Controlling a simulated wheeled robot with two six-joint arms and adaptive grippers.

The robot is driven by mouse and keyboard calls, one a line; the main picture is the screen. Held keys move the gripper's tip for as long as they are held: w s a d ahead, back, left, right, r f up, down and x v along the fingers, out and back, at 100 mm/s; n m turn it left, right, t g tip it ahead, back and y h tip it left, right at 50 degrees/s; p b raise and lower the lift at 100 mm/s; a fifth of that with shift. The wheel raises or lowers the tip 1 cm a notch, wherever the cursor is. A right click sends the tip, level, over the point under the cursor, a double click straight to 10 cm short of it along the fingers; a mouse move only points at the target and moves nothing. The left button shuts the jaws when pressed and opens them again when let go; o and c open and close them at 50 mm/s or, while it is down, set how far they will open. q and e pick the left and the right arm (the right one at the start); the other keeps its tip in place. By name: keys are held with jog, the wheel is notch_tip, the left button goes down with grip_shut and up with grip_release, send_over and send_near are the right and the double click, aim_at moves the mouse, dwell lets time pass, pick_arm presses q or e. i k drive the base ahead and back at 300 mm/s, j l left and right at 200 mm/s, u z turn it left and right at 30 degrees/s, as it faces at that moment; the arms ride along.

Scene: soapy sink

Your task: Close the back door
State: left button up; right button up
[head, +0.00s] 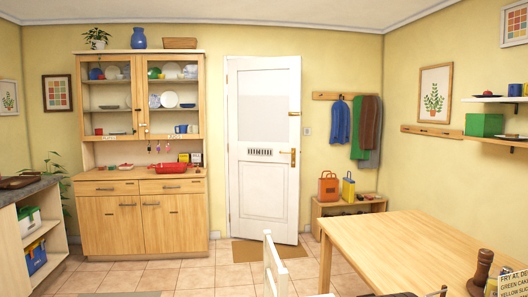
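The back door (263,190) is white, with a pale pane in its upper half, and stands in the far wall. It looks ajar: its right edge appears swung a little into the room, with its left edge at the white frame (227,150). A brass handle (293,157) is on its right side, with another brass fitting (295,114) above. The right jamb is hidden behind the door. Neither of my grippers is in view.
A brown doormat (262,253) lies at the door's foot. A wooden dresser (140,188) stands left, a low bench (322,210) right. A wooden table (420,243) and white chair (270,265) are in the right foreground. Tiled floor (170,275) is free at left centre.

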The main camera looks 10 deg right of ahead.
aim_at(263, 92)
jog(key=i+j, duration=0.3)
jog(key=j, duration=0.15)
jog(key=i+j, duration=0.65)
jog(key=j, duration=0.25)
jog(key=i+j, duration=0.1)
jog(key=i, duration=3.05)
jog(key=i+z, duration=0.3)
jog(key=i, duration=0.3)
jog(key=i+z, duration=0.3)
jog(key=i, duration=0.3)
jog(key=i+j+z, duration=0.25)
jog(key=i, duration=0.35)
